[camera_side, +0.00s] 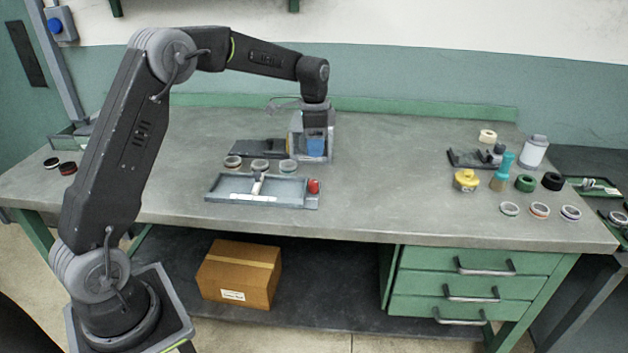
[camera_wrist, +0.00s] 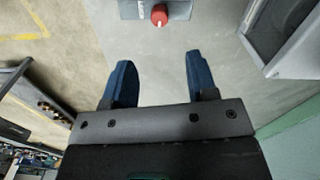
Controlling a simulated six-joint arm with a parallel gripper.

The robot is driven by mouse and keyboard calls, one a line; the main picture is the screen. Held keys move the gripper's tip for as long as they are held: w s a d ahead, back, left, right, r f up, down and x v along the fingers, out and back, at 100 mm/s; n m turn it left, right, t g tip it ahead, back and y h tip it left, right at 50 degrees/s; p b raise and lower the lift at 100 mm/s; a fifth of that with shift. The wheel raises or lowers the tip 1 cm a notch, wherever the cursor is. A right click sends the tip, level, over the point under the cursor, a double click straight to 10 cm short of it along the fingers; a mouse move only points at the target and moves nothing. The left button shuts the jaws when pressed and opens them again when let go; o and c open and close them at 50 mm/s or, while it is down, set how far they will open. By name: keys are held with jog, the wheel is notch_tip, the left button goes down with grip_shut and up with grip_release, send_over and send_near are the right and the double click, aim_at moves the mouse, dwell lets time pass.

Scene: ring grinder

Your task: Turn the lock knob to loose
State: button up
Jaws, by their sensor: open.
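The lock knob is red and round and sits at the right end of a grey tray-like fixture (camera_side: 235,197) in the side view (camera_side: 313,186). In the wrist view the red knob (camera_wrist: 159,15) is at the top centre, with a thin white mark on its face. My gripper (camera_wrist: 158,62) has two blue fingers spread apart with nothing between them. The knob is ahead of the fingertips, apart from them. In the side view my gripper (camera_side: 316,146) is above the bench, behind the knob, in front of a grey machine housing.
The grey housing (camera_side: 328,125) stands close to my gripper; a grey wall also shows at upper right in the wrist view (camera_wrist: 288,40). Several rings (camera_side: 260,165) stand behind the fixture. Bottles, a yellow pot (camera_side: 466,180) and more rings are at right. The bench middle is clear.

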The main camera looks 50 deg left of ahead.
aim_at(314, 182)
notch_tip(314, 182, down, 11)
jog(key=shift+f, duration=0.1)
jog(key=shift+c, duration=0.2)
jog(key=c, duration=0.9)
